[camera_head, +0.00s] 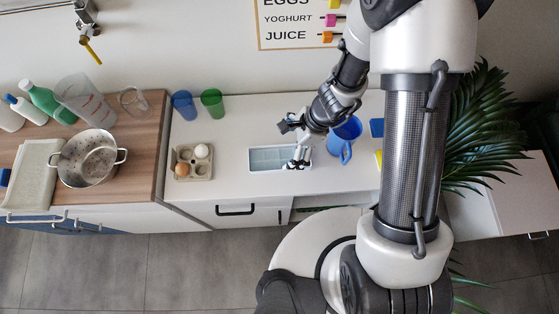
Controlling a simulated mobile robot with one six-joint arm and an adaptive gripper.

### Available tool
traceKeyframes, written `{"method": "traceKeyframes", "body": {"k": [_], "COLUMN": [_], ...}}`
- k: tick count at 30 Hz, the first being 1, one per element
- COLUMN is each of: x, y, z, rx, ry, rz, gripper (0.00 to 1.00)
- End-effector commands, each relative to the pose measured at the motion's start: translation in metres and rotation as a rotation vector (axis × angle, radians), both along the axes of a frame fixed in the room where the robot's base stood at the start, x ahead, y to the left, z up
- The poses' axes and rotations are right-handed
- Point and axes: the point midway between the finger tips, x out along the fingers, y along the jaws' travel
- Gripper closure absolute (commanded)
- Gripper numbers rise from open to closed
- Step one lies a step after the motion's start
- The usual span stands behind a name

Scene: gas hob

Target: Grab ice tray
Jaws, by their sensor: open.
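The ice tray (268,160) is a pale blue, white-rimmed rectangular tray lying on the white counter. My gripper (290,146) is open at the tray's right end, with one finger above the far rim and the other near its front right part. The fingers partly hide the tray's right end. I cannot tell whether they touch the tray.
An egg carton (183,173) with eggs stands left of the tray. A blue cup (183,105) and a green cup (213,103) stand behind it. A blue pitcher (345,139) is close on the right. The counter in front of the tray is clear.

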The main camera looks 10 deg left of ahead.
Motion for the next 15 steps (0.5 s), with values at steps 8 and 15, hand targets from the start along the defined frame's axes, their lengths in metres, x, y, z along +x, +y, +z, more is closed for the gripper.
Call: {"method": "traceKeyframes", "body": {"k": [8,15], "x": [-0.006,-0.011], "y": [0.009,0.020], "z": [-0.024,-0.052], "rx": [-0.001,-0.001], "ry": [0.001,0.000], "rz": [0.003,0.000], "gripper": [0.06,0.06]}}
